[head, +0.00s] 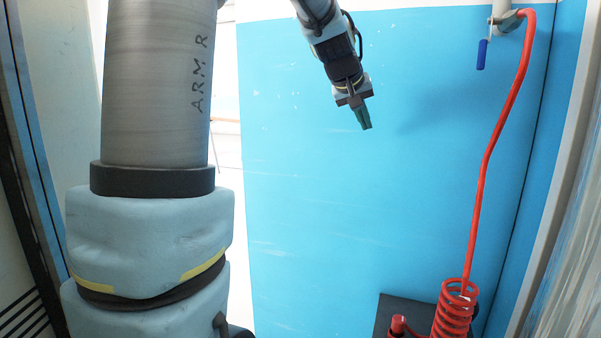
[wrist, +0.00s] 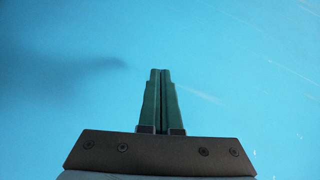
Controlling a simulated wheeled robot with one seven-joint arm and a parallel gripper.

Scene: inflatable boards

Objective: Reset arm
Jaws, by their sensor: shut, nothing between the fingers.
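My gripper (head: 366,127) hangs from the top of the head view, pointing down and slightly right, in front of a blue wall panel (head: 340,220). Its green fingers are together with nothing between them. In the wrist view my gripper (wrist: 160,72) shows its two fingers side by side and shut, with only the plain blue surface (wrist: 60,110) beyond. The thick grey column of my arm, marked "ARM R", fills the left of the head view.
A red hose (head: 487,150) hangs from a pipe fitting with a blue lever (head: 482,54) at the upper right. Its coiled part (head: 456,310) sits by a dark plate (head: 392,312) at the bottom. The blue panel between my arm and the hose is clear.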

